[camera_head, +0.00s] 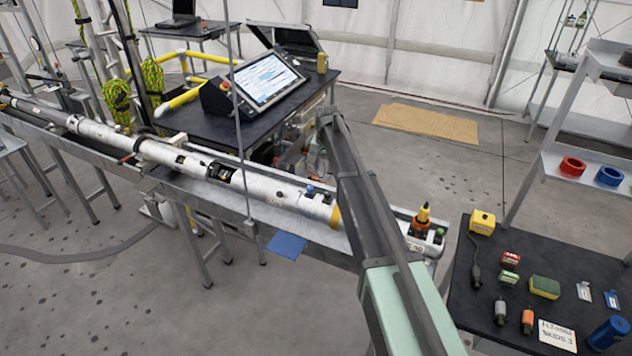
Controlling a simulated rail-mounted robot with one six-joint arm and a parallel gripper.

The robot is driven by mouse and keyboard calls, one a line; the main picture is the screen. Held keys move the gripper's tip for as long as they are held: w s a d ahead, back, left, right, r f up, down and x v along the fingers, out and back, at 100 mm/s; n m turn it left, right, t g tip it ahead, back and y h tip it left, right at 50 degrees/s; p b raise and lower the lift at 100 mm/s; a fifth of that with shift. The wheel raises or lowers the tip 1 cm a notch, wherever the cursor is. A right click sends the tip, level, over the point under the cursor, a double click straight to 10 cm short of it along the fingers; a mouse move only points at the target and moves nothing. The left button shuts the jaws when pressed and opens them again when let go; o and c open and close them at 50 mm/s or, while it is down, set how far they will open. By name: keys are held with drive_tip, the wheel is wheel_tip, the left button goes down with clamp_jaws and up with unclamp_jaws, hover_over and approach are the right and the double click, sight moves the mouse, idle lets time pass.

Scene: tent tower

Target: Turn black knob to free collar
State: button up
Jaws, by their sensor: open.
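A long white tube (270,187) lies along a grey rail bench, from the far left to behind my arm. A yellow band (336,217) rings it near my arm, with small dark blue or black knob-like parts (310,189) on top just left of the band. A dark collar-like clamp (140,144) sits around the tube further left. I cannot tell which dark part is the black knob. My arm crosses the tube's right part and hides some of it. My gripper's fingers cannot be made out in this view.
A black table with a tilted screen (268,82) and yellow pipes (185,97) stands behind the tube. An orange-tipped fitting (423,217) stands at the bench's right end. A dark side table (470,285) holds several small items. A blue sheet (287,245) hangs at the bench's front.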

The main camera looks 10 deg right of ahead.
sight(328, 193)
drive_tip(key=f+b, duration=1.1)
drive_tip(key=shift+s+d, duration=0.3)
drive_tip(key=shift+r, duration=0.2)
drive_tip(key=shift+c, duration=0.3)
drive_tip(key=c, duration=0.9)
